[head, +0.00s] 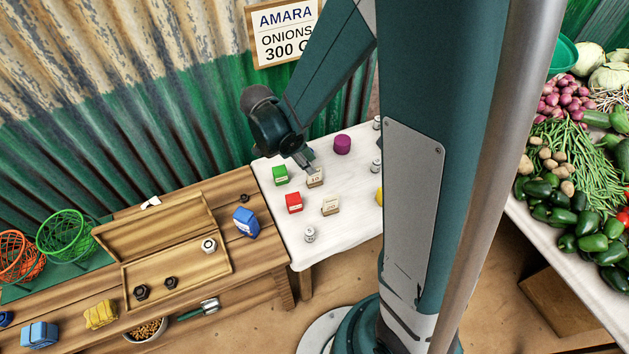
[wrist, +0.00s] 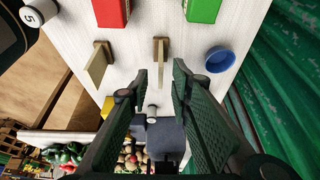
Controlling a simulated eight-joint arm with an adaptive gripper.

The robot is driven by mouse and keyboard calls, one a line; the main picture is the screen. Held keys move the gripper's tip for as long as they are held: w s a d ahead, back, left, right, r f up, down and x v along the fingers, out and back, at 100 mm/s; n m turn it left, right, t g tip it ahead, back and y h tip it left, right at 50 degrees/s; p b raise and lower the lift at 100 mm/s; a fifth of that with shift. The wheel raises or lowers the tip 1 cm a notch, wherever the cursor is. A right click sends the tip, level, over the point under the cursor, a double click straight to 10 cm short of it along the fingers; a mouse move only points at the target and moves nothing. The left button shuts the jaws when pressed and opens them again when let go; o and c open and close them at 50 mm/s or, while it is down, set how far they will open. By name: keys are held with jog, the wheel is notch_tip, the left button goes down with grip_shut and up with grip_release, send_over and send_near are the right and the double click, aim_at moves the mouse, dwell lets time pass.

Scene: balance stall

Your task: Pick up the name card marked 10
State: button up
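Two small wooden name cards stand on the white table. One card (head: 315,178) is just below my gripper (head: 304,163) in the head view; the other card (head: 331,206) stands nearer the front. Their markings are too small to read surely. In the wrist view, the near card (wrist: 160,52) is seen edge-on, in line with the gap between my fingertips (wrist: 160,78). The other card (wrist: 98,64) is to its left. My gripper is open, with nothing between its fingers that I can see; whether the fingertips reach around the card is unclear.
A green box (head: 280,176) and a red box (head: 294,203) stand left of the cards. A purple cylinder (head: 342,144) and a blue cap (wrist: 219,59) are near. A white weight (head: 310,235) stands at the front. A wooden case (head: 187,268) lies on the left bench.

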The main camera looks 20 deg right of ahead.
aim_at(314, 181)
jog(key=shift+d+f, duration=0.25)
jog(key=shift+f, duration=0.4)
jog(key=shift+f, duration=0.1)
jog(key=shift+b+x, duration=1.05)
jog(key=shift+x, duration=1.5)
jog(key=shift+c, duration=0.2)
grip_shut()
